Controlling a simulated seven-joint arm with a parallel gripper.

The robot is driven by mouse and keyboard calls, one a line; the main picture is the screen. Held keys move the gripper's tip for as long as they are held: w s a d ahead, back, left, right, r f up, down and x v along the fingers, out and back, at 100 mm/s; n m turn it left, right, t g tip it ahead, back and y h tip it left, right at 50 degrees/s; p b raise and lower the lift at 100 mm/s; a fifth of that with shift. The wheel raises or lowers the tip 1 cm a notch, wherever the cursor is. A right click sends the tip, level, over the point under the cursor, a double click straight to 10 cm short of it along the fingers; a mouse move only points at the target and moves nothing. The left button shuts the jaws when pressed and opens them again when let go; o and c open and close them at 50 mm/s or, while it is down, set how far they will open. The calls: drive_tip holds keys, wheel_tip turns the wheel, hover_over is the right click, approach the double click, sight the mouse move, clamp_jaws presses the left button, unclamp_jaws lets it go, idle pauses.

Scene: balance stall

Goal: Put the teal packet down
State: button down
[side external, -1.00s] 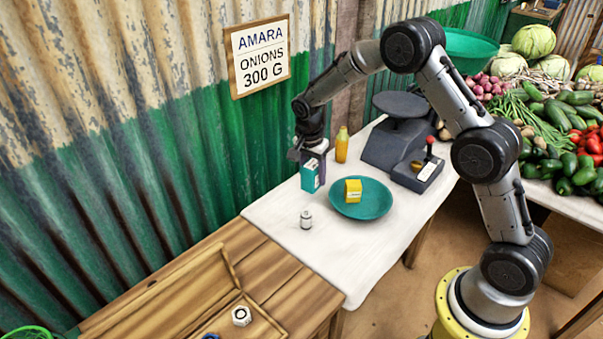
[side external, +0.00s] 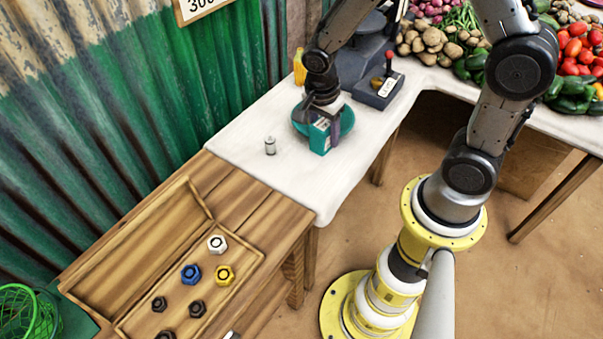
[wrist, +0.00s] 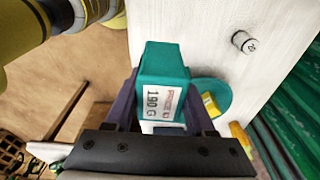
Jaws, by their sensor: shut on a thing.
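The teal packet (side external: 319,139) is a box with a white label. The label reads 190 G in the wrist view (wrist: 153,65). My gripper (side external: 328,122) is shut on it; its dark purple fingers also show in the wrist view (wrist: 166,112), one on each side. The packet hangs over the white tabletop (side external: 240,118), in front of the teal plate (side external: 299,122). I cannot tell whether its base touches the table. My gripper and the packet hide much of the plate. A yellow packet on the plate shows in the wrist view (wrist: 210,106).
A small white weight (side external: 270,146) stands left of the packet. The scale (side external: 352,70) and an orange bottle (side external: 299,68) are behind. A wooden tray (side external: 150,240) with several nuts lies front left. The cloth between weight and table corner is clear.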

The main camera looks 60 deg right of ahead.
sight(320, 148)
drive_tip(key=s+a, duration=0.2)
drive_tip(key=s, duration=0.8)
drive_tip(key=shift+n, duration=0.4)
drive_tip(key=w+f, duration=0.1)
drive_tip(key=w, duration=0.2)
drive_tip(key=w+f, duration=0.1)
drive_tip(key=w, duration=0.2)
drive_tip(key=w+f, duration=0.1)
drive_tip(key=w, duration=0.2)
drive_tip(key=shift+w, duration=0.4)
drive_tip(key=w+f, duration=0.2)
drive_tip(key=f, duration=0.1)
drive_tip(key=w+f, duration=0.2)
drive_tip(key=w, duration=0.1)
drive_tip(key=shift+f, duration=1.95)
drive_tip(key=shift+f, duration=0.1)
drive_tip(key=shift+c, duration=1.2)
unclamp_jaws()
